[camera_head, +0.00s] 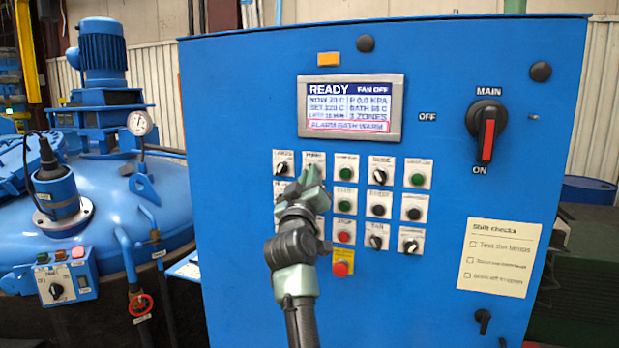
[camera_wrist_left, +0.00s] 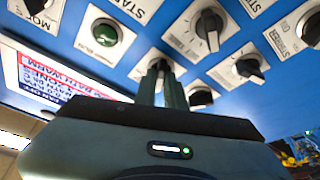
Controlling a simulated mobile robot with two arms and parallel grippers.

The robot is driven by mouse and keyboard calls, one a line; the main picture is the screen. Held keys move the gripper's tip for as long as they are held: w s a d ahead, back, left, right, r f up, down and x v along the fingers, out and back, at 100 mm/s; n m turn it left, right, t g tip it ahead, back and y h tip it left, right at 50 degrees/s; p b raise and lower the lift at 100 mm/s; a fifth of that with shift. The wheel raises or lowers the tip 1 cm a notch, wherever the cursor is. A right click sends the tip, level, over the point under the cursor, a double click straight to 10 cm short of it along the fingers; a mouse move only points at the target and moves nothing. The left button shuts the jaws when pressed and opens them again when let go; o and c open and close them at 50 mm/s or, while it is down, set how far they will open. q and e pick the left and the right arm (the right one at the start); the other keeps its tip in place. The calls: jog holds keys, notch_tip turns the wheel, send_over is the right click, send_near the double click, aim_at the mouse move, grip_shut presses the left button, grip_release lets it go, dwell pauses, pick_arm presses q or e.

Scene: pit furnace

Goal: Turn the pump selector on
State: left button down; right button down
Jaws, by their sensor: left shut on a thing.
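The pump selector (camera_head: 314,158) is the second item in the top row of the panel under the screen. Only its label plate shows clearly in the head view; its knob is hidden behind my left gripper (camera_head: 312,182). The left gripper is at the panel face, shut on the pump selector's knob. In the left wrist view, turned nearly upside down, the closed fingers (camera_wrist_left: 162,78) reach the panel between a green button and a black knob. I cannot tell which way the pump knob points. My right gripper is not in view.
Close around are the leftmost top-row selector (camera_head: 283,169), a green button (camera_head: 346,174) and a red-topped stop button (camera_head: 341,268). The screen (camera_head: 351,107) above reads READY and FAN OFF. A big MAIN switch (camera_head: 487,133) sits at right. A blue vessel (camera_head: 100,215) stands at left.

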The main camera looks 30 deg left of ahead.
pick_arm(q)
jog(key=shift+f, duration=0.15)
jog(key=shift+a+m+t+h+b, duration=0.1)
jog(key=shift+m+t+h+b, duration=0.2)
jog(key=shift+m+h, duration=1.85)
jog(key=shift+a+m+t+h+b, duration=0.25)
jog(key=shift+m+h, duration=0.4)
jog(key=shift+m, duration=2.85)
jog(key=shift+d+m+t+h+b, duration=0.15)
jog(key=shift+m+t+h, duration=0.2)
jog(key=shift+m+h, duration=1.8)
jog(key=shift+a+m+y, duration=0.1)
jog(key=shift+m+y, duration=0.65)
jog(key=shift+m, duration=0.15)
jog(key=c, duration=1.5)
grip_release()
